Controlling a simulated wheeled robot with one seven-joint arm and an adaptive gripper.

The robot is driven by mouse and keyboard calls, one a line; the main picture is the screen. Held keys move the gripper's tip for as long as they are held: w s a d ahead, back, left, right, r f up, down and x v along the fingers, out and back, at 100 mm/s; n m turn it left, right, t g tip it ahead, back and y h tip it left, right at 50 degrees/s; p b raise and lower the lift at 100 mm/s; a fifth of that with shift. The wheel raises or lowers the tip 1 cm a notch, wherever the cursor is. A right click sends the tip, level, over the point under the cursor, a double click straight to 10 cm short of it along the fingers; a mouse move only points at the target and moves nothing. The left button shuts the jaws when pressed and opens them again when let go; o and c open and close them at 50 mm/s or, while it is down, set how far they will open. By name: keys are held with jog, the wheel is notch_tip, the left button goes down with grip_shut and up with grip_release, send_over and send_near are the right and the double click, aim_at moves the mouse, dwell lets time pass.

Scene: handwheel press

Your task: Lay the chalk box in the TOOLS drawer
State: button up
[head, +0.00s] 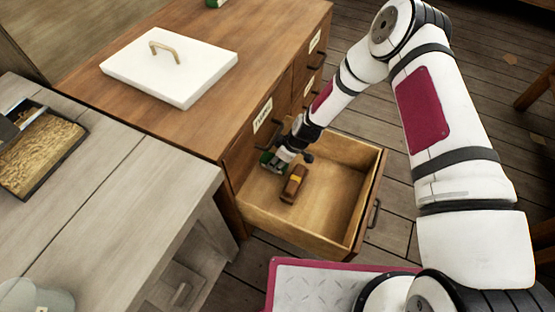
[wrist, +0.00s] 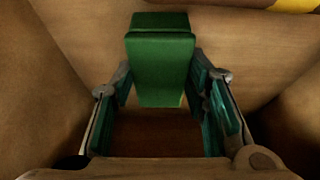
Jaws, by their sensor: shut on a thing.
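The chalk box, a green block (wrist: 160,70), sits between the fingers of my gripper (wrist: 165,100) in the wrist view. In the head view my gripper (head: 276,157) reaches down into an open wooden drawer (head: 335,205), near its back left side. Green shows at the fingertips there, but box and finger pads are hard to tell apart. My gripper is shut on the box. Whether the box touches the drawer floor I cannot tell. The open drawer's front faces away, so any label on it is hidden.
A brown block with a yellow band (head: 293,184) lies in the drawer beside my gripper. The drawer's right part is bare. A white lid with a handle (head: 170,68) lies on the cabinet top. A grey bench (head: 80,220) stands at left, with a tray (head: 40,150) on it.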

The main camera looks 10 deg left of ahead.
jog(key=shift+f+b, duration=0.45)
jog(key=shift+f, duration=0.05)
jog(key=o, duration=1.3)
jog(key=shift+r, duration=0.15)
jog(key=shift+r+p, duration=0.65)
jog(key=shift+p, duration=0.2)
jog(key=p+v, duration=0.4)
jog(key=v, duration=0.7)
jog(key=shift+d+r, duration=0.2)
jog(key=shift+r, duration=0.1)
